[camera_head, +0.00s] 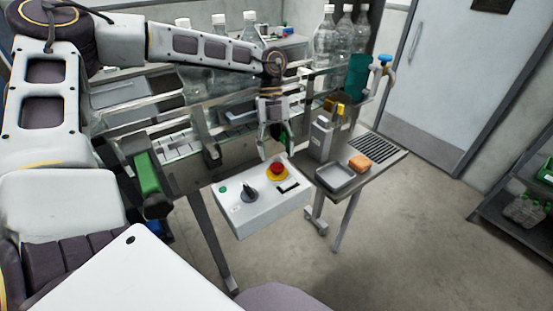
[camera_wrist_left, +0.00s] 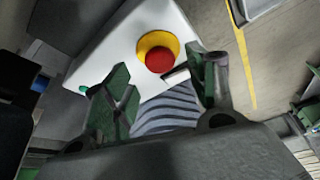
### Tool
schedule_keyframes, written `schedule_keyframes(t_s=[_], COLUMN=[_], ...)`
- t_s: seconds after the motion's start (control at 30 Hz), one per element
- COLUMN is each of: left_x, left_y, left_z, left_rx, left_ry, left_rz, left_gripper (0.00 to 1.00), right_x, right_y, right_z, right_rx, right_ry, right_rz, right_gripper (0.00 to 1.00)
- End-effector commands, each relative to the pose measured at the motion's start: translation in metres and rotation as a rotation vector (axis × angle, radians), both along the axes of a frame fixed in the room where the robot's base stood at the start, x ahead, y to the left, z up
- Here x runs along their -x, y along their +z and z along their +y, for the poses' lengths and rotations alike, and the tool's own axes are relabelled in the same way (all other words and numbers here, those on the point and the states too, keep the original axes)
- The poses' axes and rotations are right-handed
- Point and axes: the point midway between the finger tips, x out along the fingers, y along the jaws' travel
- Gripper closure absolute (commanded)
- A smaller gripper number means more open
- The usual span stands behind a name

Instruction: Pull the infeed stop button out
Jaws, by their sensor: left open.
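The infeed stop button (camera_head: 277,169) is a red mushroom head on a yellow round base, on top of a white control box (camera_head: 255,208). In the left wrist view the red button (camera_wrist_left: 159,61) lies just beyond my fingertips, between their lines. My left gripper (camera_head: 273,152) is above and behind the button in the head view, pointing down. Its green-padded fingers (camera_wrist_left: 160,75) are apart with nothing between them. I cannot tell the exact gap to the button. My right gripper is not in view.
The box also has a black knob (camera_head: 249,194) and a green button (camera_head: 223,189). Clear bottles (camera_head: 326,40) stand on the conveyor behind.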

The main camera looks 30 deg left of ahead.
Motion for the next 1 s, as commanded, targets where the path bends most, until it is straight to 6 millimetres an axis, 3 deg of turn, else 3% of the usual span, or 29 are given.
schedule_keyframes(t_s=[0.33,0.77,1.0], left_x=[0.009,0.01,0.01], left_y=[-0.028,-0.033,-0.033], left_z=[-0.009,-0.01,-0.01], left_rx=[0.001,0.0,0.0], left_ry=[-0.001,0.0,0.0], left_rz=[0.0,0.0,0.0], left_gripper=[0.43,0.43,0.73], right_x=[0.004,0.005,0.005], right_y=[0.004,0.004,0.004], right_z=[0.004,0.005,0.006], right_rx=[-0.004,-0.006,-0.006], right_ry=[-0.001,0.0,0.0], right_rz=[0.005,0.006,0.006], right_gripper=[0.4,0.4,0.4])
